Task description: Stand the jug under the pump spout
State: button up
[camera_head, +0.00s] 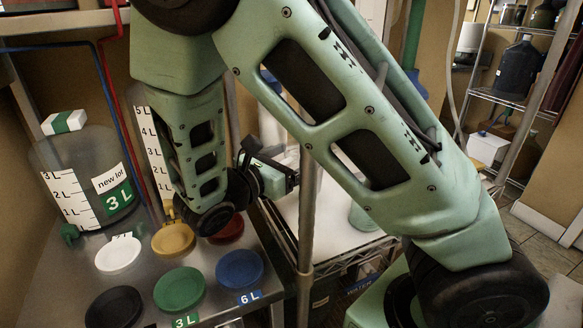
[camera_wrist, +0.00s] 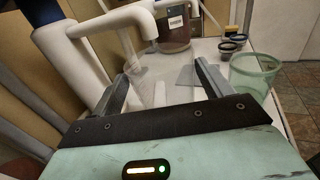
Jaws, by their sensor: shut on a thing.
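My gripper (camera_wrist: 161,74) has its two dark fingers set apart around a clear, faint jug (camera_wrist: 160,92) in the wrist view. The jug is see-through, so its outline and base are hard to make out. The white pump spout (camera_wrist: 147,24) bends downward just beyond and above the left finger. I cannot tell whether the jug's mouth lies directly below it. In the head view my gripper (camera_head: 278,174) shows only in part behind my arm, and the jug cannot be made out there.
A green translucent cup (camera_wrist: 252,75) stands right of my fingers on the white table (camera_wrist: 208,52). A brown labelled container (camera_wrist: 174,28) and small dark-rimmed pots (camera_wrist: 231,44) stand behind.

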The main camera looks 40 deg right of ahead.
jog(key=shift+f, duration=1.2)
jog(key=shift+f, duration=0.15)
jog(key=o, duration=1.1)
jog(key=shift+a, duration=0.1)
jog(key=shift+c, duration=0.2)
jog(key=s+a+b, duration=0.1)
jog(key=a, duration=1.1)
jog(key=shift+s, duration=0.15)
